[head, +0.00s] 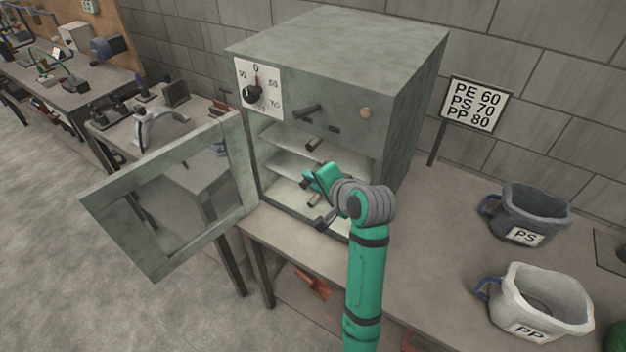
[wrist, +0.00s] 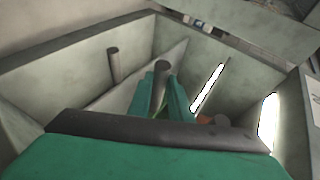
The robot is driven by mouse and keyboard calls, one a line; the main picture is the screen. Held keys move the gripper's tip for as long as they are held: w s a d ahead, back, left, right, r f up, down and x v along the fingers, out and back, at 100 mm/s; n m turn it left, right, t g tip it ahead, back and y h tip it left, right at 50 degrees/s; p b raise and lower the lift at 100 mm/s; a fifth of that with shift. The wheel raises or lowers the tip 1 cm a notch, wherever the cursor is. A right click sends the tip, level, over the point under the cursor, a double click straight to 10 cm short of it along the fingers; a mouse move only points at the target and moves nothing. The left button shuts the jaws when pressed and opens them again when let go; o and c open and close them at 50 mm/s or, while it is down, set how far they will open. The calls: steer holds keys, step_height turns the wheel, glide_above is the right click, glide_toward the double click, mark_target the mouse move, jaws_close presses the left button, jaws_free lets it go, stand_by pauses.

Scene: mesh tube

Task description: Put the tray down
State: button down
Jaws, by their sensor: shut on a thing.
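My gripper (head: 310,182) is in the front opening of the grey oven (head: 340,85). In the wrist view, the green fingers (wrist: 163,93) are shut around a dark, round-ended bar (wrist: 162,68), which looks like a tray handle. The tray itself is hard to make out; a pale flat sheet (wrist: 132,92) lies around the bar in the wrist view. In the head view, pale shelves or trays (head: 283,137) sit at several levels inside the oven, with short dark handles (head: 314,144) at their fronts. My wrist hides part of the lower opening.
The glazed oven door (head: 165,200) stands wide open to the left. The bench (head: 430,255) is clear between the oven and two tubs, a dark PS tub (head: 522,212) and a white PP tub (head: 535,300). A sign (head: 474,106) stands right of the oven.

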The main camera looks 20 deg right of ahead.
steer(key=c, duration=1.9)
jaws_free()
steer(key=v, duration=1.2)
steer(key=a+f+t, duration=0.2)
steer(key=a+f, duration=0.6)
steer(key=f, duration=0.4)
steer(key=s+a+f+n+h, duration=0.2)
steer(key=s+a+f, duration=0.45)
steer(key=f, duration=0.35)
steer(key=s+a+f+n+h, duration=0.1)
steer(key=s+a+f+n, duration=0.1)
steer(key=s, duration=0.4)
steer(key=s+a+f+n, duration=0.2)
steer(key=s, duration=0.5)
steer(key=s+a+r+n+t, duration=0.1)
steer(key=s+a+r+n, duration=0.1)
steer(key=s, duration=0.5)
steer(key=s+a+r+n+y, duration=0.1)
steer(key=s+r+n, duration=0.2)
steer(key=s+n, duration=0.2)
steer(key=shift+s+a+t, duration=0.4)
steer(key=shift+s, duration=0.85)
